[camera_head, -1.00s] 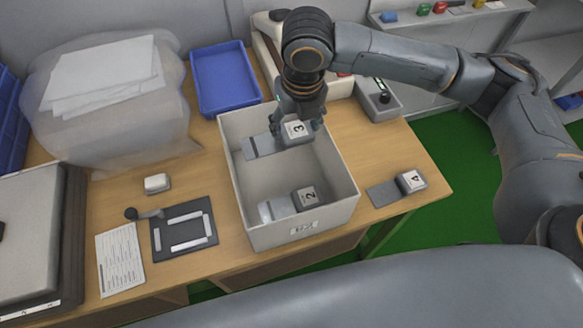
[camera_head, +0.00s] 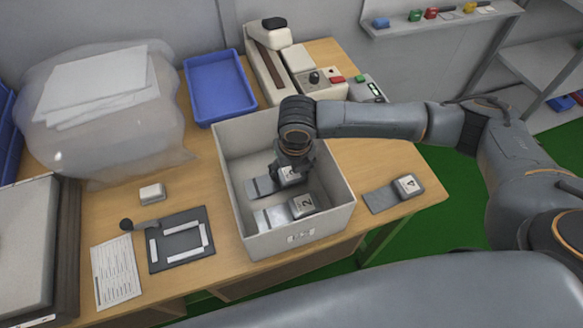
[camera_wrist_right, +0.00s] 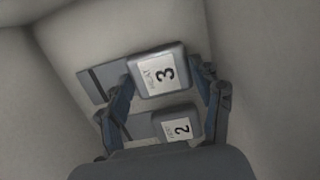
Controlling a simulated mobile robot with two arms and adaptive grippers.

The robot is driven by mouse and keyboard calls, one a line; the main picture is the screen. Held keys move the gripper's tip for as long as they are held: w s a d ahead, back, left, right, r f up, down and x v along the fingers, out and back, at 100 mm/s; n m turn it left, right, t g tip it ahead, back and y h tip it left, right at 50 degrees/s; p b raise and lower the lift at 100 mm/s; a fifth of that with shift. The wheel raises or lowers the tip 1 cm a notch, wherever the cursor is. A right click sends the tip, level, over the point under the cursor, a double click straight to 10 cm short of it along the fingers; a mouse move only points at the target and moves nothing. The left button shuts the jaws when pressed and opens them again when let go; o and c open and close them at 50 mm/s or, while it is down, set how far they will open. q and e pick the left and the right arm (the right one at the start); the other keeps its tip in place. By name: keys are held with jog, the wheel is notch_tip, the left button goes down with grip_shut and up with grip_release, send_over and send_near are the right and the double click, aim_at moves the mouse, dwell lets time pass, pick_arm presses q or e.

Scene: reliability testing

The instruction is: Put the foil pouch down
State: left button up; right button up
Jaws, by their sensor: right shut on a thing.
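The foil pouch (camera_head: 261,187) is a flat grey strip with a darker band, ending in a grey block labelled 3. In the right wrist view its labelled block (camera_wrist_right: 158,72) sits between the two fingers. My right gripper (camera_head: 290,173) is shut on that block, low inside the pale open box (camera_head: 268,242). The gripper hides part of the block in the head view. A similar pouch labelled 2 (camera_head: 302,205) lies on the box floor beside it, nearer the front wall. I cannot tell whether the held pouch touches the floor. My left gripper is out of view.
A pouch labelled 4 (camera_head: 405,187) lies on the table (camera_head: 375,155) right of the box. A blue tray (camera_head: 219,112) and a beige machine (camera_head: 268,72) stand behind. A black plate with white strips (camera_head: 179,263) and a printed sheet (camera_head: 115,272) lie left.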

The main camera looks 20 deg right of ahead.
jog(key=o, duration=0.9)
jog(key=shift+f, duration=0.1)
jog(key=shift+o, duration=0.2)
notch_tip(320, 180, up, 12)
jog(key=s, duration=0.2)
jog(key=shift+r, duration=0.2)
